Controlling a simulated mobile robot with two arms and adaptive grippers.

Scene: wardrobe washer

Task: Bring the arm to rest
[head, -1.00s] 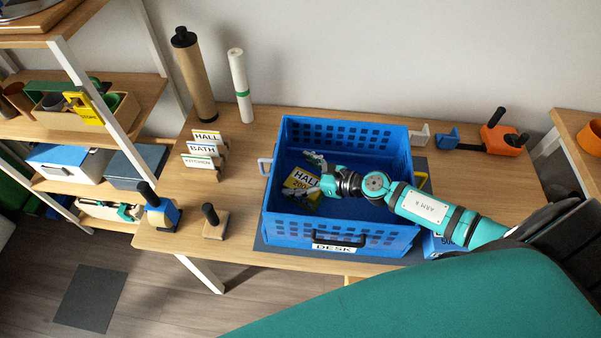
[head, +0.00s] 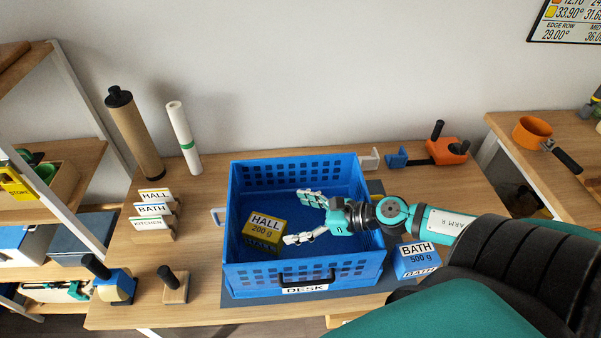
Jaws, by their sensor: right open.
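My right gripper (head: 306,220) is open and empty, reaching in from the right over the blue crate (head: 305,275) marked DESK. Its fingers point left, above the inside of the crate. A yellow-labelled HALL 200 g pack (head: 264,229) lies in the crate's left part, just left of the fingers and apart from them as far as I can tell. My right arm (head: 445,222) crosses the crate's right wall. My left gripper is not in view.
A blue BATH 500 g box (head: 416,258) stands right of the crate, under my arm. Label cards HALL, BATH and KITCHEN (head: 154,210) stand at left. A brown tube (head: 135,135) and white roll (head: 183,138) stand behind. An orange tool (head: 446,150) lies back right.

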